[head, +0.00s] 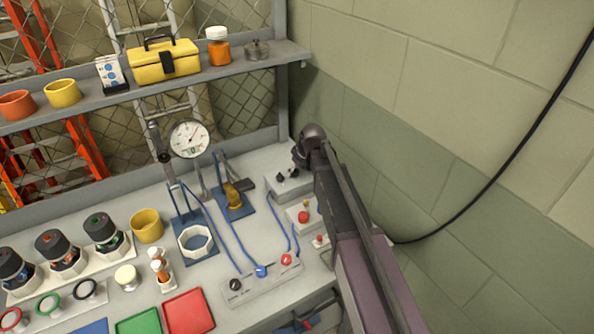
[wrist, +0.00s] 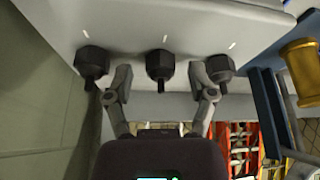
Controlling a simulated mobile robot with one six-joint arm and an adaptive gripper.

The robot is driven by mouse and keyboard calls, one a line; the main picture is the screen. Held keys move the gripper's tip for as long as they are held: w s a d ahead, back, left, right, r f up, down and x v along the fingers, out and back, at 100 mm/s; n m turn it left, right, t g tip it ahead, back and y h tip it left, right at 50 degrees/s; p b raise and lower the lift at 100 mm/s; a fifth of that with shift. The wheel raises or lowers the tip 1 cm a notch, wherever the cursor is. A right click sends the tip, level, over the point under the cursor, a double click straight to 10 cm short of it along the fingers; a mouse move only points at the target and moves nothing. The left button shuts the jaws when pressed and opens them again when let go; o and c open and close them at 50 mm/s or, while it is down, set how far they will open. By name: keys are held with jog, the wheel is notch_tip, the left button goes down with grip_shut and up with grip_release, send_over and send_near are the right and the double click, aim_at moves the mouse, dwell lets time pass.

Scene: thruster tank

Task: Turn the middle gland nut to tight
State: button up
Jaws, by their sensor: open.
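Three black gland nuts hang in a row on a pale panel (wrist: 190,20) in the wrist view: left (wrist: 92,60), middle (wrist: 159,64) and right (wrist: 220,67). Each has a short dark stub below it and a white tick on the panel above it. My gripper (wrist: 160,77) is open, one finger on either side of the middle nut, with a gap to each side. The fingers stand between the middle nut and its neighbours, close to both. In the head view, my arm covers most of my gripper, and I cannot tell which nut is the middle one.
A grey box with small dark knobs (head: 280,177) stands on the bench beside my arm. A gauge (head: 188,138), a white ring (head: 196,241) and blue cables lie to the left. A shelf (head: 200,76) runs above. A block wall (head: 450,90) closes off the right.

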grip_shut()
jog(key=shift+m, duration=0.4)
jog(key=m+h, duration=0.1)
jog(key=m, duration=0.1)
jog(key=m+t+h, duration=0.1)
jog(key=m, duration=0.2)
jog(key=shift+s+a+m, duration=0.1)
jog(key=shift+a+m, duration=0.1)
jog(key=shift+m, duration=0.1)
jog(key=m+h, duration=0.1)
jog(key=m, duration=0.3)
jog(key=shift+a+h, duration=0.1)
jog(key=shift+h, duration=0.3)
jog(key=shift+a+m+h, duration=0.1)
jog(key=shift+m+h, duration=0.5)
jog(key=shift+m, duration=0.9)
